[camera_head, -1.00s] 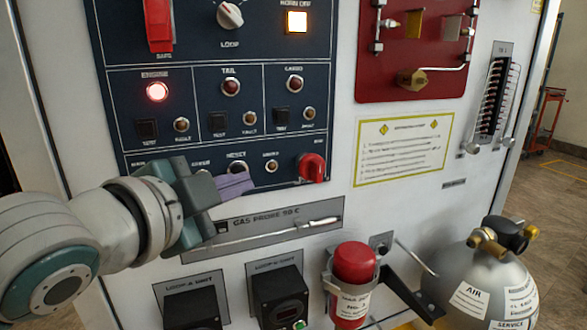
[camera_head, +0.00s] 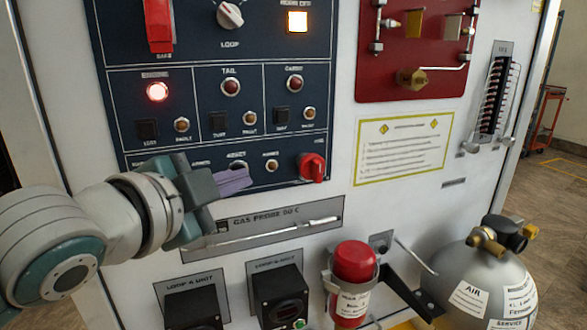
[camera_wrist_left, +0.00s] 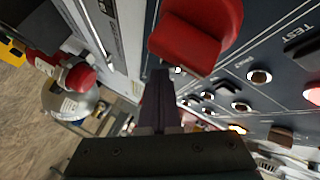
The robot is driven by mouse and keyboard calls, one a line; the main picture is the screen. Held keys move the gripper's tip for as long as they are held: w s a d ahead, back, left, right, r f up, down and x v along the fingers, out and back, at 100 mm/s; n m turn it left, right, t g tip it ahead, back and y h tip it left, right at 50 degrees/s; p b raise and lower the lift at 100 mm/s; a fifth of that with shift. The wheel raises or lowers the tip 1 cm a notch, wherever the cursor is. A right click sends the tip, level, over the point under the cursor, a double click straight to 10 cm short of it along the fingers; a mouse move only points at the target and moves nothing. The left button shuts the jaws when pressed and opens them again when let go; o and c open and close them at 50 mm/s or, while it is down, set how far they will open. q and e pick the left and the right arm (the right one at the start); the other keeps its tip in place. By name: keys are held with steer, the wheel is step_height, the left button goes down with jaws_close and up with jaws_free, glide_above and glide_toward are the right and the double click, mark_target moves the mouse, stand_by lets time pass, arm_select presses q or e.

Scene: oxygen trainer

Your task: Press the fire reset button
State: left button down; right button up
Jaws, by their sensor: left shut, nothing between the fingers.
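The fire panel (camera_head: 290,140) is dark blue, with a small button (camera_head: 237,166) under a label that looks like RESET in the bottom row. My left gripper (camera_head: 248,178) is shut and empty, its purple-grey fingertips just below that button and partly over its lower edge. I cannot tell whether they touch the panel. In the left wrist view the dark shut fingers (camera_wrist_left: 160,80) point toward the panel, beside a large red knob (camera_wrist_left: 200,30). My right gripper is not in view.
A red rotary knob (camera_head: 312,167) sits right of the button. The ENGINE light (camera_head: 157,92) glows red. A gas probe (camera_head: 278,233) lies below the panel. A red bottle (camera_head: 354,262) and a grey air cylinder (camera_head: 485,280) stand at lower right.

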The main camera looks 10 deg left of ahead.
arm_select(q)
steer(key=shift+w+a, duration=0.1)
stand_by(0.3)
steer(key=shift+s+d+p, duration=0.45)
steer(key=shift+s+p, duration=0.05)
steer(key=shift+s, duration=0.2)
steer(key=shift+s+d+p, duration=0.5)
steer(key=shift+s+d, duration=0.2)
steer(key=shift+s, duration=0.35)
steer(key=shift+s+d+p, duration=0.45)
steer(key=shift+s+d, duration=0.25)
steer(key=shift+s, duration=0.3)
steer(key=shift+r, duration=0.1)
